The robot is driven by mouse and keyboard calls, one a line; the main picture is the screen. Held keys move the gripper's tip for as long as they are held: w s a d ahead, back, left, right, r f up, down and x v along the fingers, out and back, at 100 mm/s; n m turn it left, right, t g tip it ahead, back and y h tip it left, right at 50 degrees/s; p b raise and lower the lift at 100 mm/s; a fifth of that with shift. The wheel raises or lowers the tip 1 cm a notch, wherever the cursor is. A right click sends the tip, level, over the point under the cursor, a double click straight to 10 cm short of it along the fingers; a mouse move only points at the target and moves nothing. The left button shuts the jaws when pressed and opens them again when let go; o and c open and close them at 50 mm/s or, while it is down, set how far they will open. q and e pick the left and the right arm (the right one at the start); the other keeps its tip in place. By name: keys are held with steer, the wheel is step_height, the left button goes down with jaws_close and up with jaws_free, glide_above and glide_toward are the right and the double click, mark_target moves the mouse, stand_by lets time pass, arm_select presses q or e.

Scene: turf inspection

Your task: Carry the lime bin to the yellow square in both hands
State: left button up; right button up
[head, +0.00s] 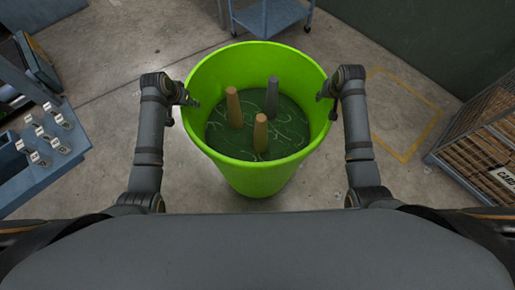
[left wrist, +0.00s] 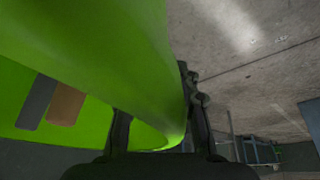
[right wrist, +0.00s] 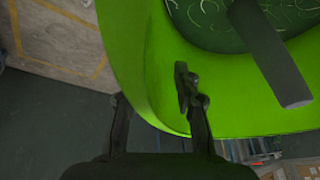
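The lime bin (head: 258,178) is upright in front of me in the head view, with two tan posts and one grey post standing inside on a dark green bottom. My left gripper (head: 191,99) is shut on the left rim; in the left wrist view its fingers (left wrist: 160,115) straddle the bin wall. My right gripper (head: 325,95) is shut on the right rim, and its fingers (right wrist: 155,110) straddle the wall too. One fingertip of each is hidden behind the wall. The yellow square (head: 437,118) is a floor outline right of the bin. I cannot tell whether the bin touches the floor.
A wooden-slatted crate or rack (head: 485,135) stands at the right, close to the square. A blue-grey cart (head: 268,15) stands behind the bin. A blue bench (head: 50,165) with several small white-topped items is at the left. The floor inside the square looks clear.

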arm_select(q)
steer(key=shift+w+d+f, duration=0.1)
steer(key=shift+w+f, duration=0.15)
steer(key=shift+f, duration=0.3)
arm_select(e)
steer(key=shift+w+f, duration=0.2)
steer(key=shift+f, duration=0.35)
arm_select(q)
jaws_close()
arm_select(e)
jaws_close()
